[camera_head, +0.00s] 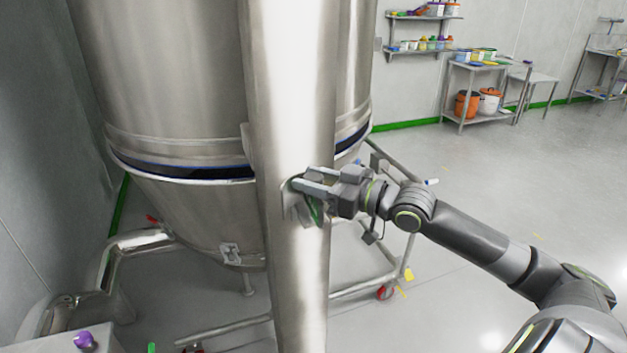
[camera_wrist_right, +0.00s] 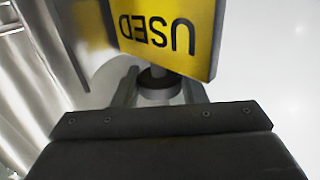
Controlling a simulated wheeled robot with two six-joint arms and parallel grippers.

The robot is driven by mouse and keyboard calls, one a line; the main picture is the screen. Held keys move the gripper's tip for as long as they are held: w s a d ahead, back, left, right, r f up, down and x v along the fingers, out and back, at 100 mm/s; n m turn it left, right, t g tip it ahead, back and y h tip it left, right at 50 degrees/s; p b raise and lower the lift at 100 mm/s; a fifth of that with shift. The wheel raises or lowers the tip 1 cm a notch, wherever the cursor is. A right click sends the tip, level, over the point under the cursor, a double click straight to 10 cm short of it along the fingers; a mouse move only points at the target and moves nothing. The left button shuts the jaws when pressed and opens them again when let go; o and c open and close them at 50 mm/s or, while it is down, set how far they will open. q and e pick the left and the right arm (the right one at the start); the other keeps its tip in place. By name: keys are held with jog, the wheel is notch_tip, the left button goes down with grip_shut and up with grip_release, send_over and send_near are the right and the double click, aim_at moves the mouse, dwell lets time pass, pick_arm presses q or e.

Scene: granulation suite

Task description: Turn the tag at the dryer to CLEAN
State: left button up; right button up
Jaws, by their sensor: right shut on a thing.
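The tag (camera_wrist_right: 172,30) is a yellow plate with the black word USED, upside down in the right wrist view. My right gripper (camera_head: 300,186) is at the dryer's steel column (camera_head: 290,110) in the head view. In the wrist view its fingers are on both sides of the knob, shut on it. A small green face (camera_head: 316,210) shows just below the fingers in the head view; the yellow face is hidden there. My left gripper is not in view.
The large steel dryer vessel (camera_head: 180,90) stands behind the column, with a wheeled frame (camera_head: 345,291) under it. A pipe (camera_head: 128,243) and a box with a purple knob (camera_head: 84,339) are at lower left.

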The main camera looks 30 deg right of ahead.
jog(key=o, duration=1)
jog(key=shift+c, duration=0.2)
jog(key=shift+s+d+p, duration=0.3)
jog(key=shift+s+p, duration=0.05)
jog(key=shift+s, duration=0.05)
jog(key=p+v, duration=1.1)
jog(key=v, duration=0.5)
jog(key=shift+s, duration=0.2)
jog(key=shift+f, duration=0.1)
